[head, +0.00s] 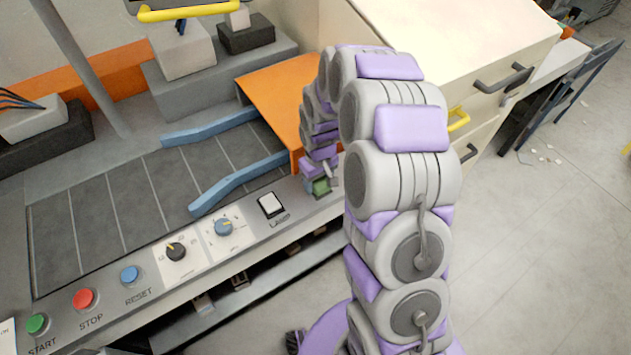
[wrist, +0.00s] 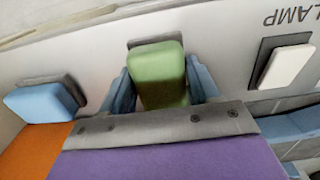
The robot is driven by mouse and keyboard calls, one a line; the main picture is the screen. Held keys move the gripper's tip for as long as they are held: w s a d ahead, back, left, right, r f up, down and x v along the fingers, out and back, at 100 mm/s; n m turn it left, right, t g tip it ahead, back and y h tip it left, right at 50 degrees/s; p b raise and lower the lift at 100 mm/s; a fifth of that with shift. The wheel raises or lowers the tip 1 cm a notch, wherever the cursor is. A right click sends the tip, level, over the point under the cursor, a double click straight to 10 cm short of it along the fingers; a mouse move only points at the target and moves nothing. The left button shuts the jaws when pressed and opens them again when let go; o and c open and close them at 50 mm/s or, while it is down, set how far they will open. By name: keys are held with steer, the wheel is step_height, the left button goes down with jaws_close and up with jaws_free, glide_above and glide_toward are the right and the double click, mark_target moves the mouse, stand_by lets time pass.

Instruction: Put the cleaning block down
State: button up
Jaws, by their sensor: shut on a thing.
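The cleaning block appears as a green block (wrist: 158,75) between the two blue-grey fingers of my gripper (wrist: 160,88) in the wrist view. A grey edge shows at its far end. My gripper is shut on it. In the head view the green block (head: 321,187) shows small under my gripper (head: 318,180), at the right end of the grey control panel (head: 140,285), to the right of the white lamp switch (head: 271,204). I cannot tell whether the block touches the panel.
The lamp switch (wrist: 290,65) is right of the block in the wrist view; a blue block-like piece (wrist: 42,100) is at left. Blue rails (head: 235,183) and an orange plate (head: 275,95) lie behind. Start, stop and reset buttons (head: 84,299) and knobs line the panel.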

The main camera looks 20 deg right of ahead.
mark_target(318, 180)
steer(key=o, duration=0.9)
steer(key=d, duration=0.2)
steer(key=shift+d, duration=0.35)
steer(key=shift+o, duration=0.9)
steer(key=shift+a, duration=0.25)
steer(key=shift+o, duration=0.3)
steer(key=shift+a, duration=1.5)
steer(key=shift+d+r, duration=0.1)
steer(key=shift+d, duration=0.25)
steer(key=d+r, duration=0.2)
steer(key=shift+d+r+p, duration=0.15)
steer(key=shift+r+p, duration=0.2)
steer(key=shift+p, duration=0.05)
steer(key=s+r+p, duration=0.1)
steer(key=s+r, duration=0.2)
steer(key=r, duration=0.4)
steer(key=s+r+p, duration=0.1)
steer(key=s+r, duration=0.2)
steer(key=r, duration=0.5)
steer(key=s+a+r+m+g, duration=0.1)
steer(key=s+r, duration=0.2)
steer(key=s, duration=1.1)
steer(key=s+a+r+m, duration=0.1)
steer(key=s+r, duration=0.3)
steer(key=s, duration=0.9)
steer(key=shift+s+r+m+g, duration=0.15)
steer(key=shift+s+m+g, duration=0.25)
steer(key=shift+m, duration=0.4)
